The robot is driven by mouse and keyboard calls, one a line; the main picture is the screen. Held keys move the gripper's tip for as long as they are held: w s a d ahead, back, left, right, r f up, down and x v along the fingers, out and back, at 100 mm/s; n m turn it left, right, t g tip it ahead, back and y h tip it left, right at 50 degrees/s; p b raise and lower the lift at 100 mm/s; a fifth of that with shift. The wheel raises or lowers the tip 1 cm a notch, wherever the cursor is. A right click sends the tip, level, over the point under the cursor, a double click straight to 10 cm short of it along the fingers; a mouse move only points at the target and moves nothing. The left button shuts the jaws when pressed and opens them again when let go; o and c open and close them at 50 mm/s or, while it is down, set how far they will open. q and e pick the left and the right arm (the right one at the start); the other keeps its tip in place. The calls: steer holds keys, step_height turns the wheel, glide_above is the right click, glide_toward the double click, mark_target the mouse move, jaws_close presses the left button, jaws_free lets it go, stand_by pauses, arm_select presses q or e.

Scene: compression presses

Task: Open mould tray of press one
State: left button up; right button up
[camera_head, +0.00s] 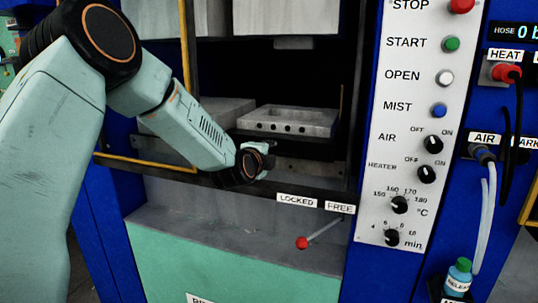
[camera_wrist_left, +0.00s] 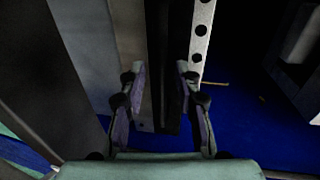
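The mould tray (camera_head: 290,122), a grey metal block with a row of dark holes along its front, sits inside the press opening in the head view. Its holed face also shows as a pale strip in the left wrist view (camera_wrist_left: 201,32). My left gripper (camera_wrist_left: 160,72) has its fingers apart, with a dark bar between them; I cannot tell whether they touch it. In the head view the left wrist is in front of the press opening, just left of and below the tray, and the fingertips are hard to make out. My right gripper is not in view.
A lever with a red knob (camera_head: 302,243) sits below the LOCKED and FREE labels. A white control panel (camera_head: 415,125) with buttons and dials stands right of the opening. A yellow bar (camera_head: 150,162) runs at the left. A small green-capped bottle (camera_head: 459,273) is at lower right.

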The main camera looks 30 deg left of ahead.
arm_select(q)
steer(key=shift+w+d, duration=0.1)
steer(key=shift+d, duration=0.2)
steer(key=shift+c, duration=0.3)
steer(key=shift+s+a+r, duration=0.1)
steer(key=shift+s+a, duration=0.15)
steer(key=shift+a, duration=0.05)
steer(key=c, duration=0.4)
steer(key=shift+c, duration=1.1)
steer(key=shift+d, duration=0.1)
jaws_close()
steer(key=shift+w, duration=0.15)
